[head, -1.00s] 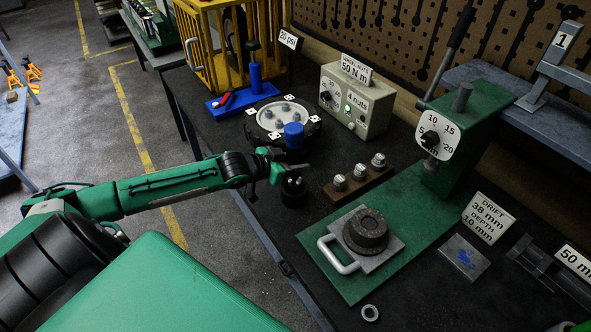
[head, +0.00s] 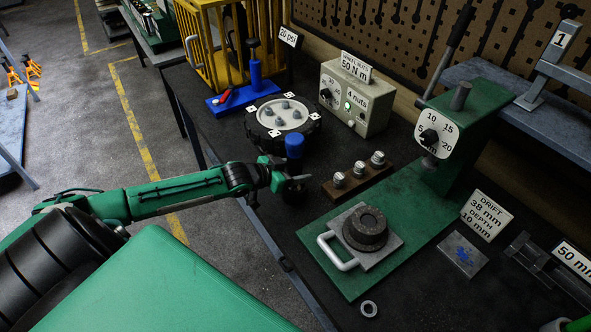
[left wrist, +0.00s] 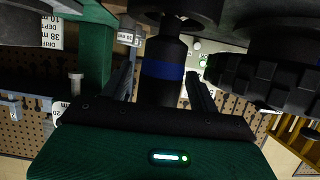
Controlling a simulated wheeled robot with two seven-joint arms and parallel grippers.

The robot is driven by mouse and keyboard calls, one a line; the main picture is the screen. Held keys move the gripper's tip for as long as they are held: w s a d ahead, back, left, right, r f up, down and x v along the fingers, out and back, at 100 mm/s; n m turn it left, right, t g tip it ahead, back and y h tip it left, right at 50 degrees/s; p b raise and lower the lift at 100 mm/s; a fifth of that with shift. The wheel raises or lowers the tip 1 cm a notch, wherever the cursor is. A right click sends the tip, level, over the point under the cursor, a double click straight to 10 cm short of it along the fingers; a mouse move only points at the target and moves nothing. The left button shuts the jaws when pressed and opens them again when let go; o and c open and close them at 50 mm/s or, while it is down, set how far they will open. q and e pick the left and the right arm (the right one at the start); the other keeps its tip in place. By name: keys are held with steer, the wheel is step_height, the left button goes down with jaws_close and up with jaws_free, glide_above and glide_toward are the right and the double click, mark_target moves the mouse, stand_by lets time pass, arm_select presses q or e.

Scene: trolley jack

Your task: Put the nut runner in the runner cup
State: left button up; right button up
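The nut runner has a blue top (head: 294,146) in the head view. In the left wrist view its black body with a blue band (left wrist: 163,69) stands between my fingers. My left gripper (head: 292,183) appears closed on the runner, which looks upright. Below the fingers a dark round shape (head: 293,197) sits at the bench's near edge; it looks like the runner cup, partly hidden by the gripper. In the wrist view, a wide dark disc (left wrist: 180,12) lies at the runner's far end. I cannot tell whether the runner is inside the cup. My right gripper is not in view.
The wheel with its nuts (head: 283,117) lies just behind the runner. A wooden block with three sockets (head: 357,176) is close on the right. The green press (head: 400,215) and a grey control box (head: 357,100) stand farther right and back.

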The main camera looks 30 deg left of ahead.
arm_select(q)
steer(key=shift+r, duration=0.1)
steer(key=shift+s+a+r, duration=0.15)
steer(key=shift+s+a, duration=0.15)
steer(key=shift+s, duration=0.3)
steer(key=b+v, duration=0.1)
steer(key=v, duration=0.9)
steer(key=shift+s+r, duration=0.25)
steer(key=shift+r, duration=0.05)
steer(key=shift+a, duration=0.1)
